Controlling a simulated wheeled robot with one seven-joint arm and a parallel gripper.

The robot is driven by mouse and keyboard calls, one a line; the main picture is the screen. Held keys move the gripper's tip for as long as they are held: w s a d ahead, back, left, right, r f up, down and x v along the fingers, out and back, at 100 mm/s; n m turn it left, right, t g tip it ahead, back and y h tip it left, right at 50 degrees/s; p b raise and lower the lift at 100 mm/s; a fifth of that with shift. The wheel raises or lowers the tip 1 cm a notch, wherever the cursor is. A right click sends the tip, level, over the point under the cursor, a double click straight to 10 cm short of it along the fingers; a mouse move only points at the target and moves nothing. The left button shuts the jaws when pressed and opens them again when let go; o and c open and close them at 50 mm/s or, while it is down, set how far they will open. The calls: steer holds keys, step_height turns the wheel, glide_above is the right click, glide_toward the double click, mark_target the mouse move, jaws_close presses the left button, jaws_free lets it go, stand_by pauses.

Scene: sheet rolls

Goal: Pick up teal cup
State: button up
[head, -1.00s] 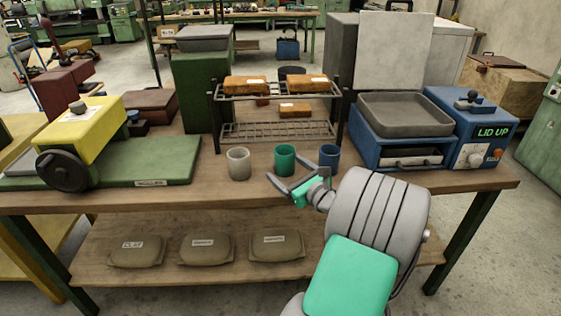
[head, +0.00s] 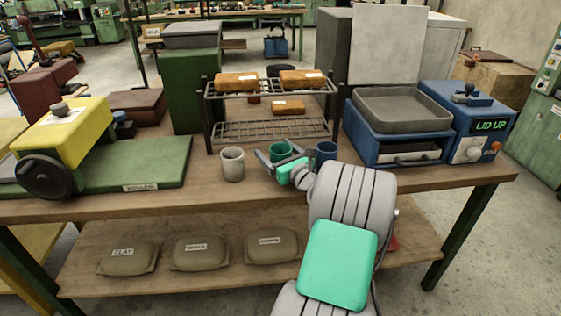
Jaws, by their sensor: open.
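The teal cup (head: 281,149) stands upright on the wooden bench, between a pale grey cup (head: 232,164) on its left and a blue cup (head: 326,153) on its right. My gripper (head: 280,157) is open at the teal cup, with one finger on the cup's left and the other toward its right, near the blue cup. The gripper's teal body hides the lower part of the teal cup. I cannot tell whether the fingers touch either cup or how far they reach around the teal one.
A wire rack (head: 270,130) with orange-brown blocks stands behind the cups. A blue machine with a grey tray (head: 402,108) is at right. A green-based yellow roller machine (head: 65,130) is at left. Clay bags (head: 128,258) lie on the lower shelf. Bare bench lies in front of the cups.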

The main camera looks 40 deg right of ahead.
steer(key=c, duration=1.4)
steer(key=shift+c, duration=0.6)
steer(key=shift+r, duration=0.15)
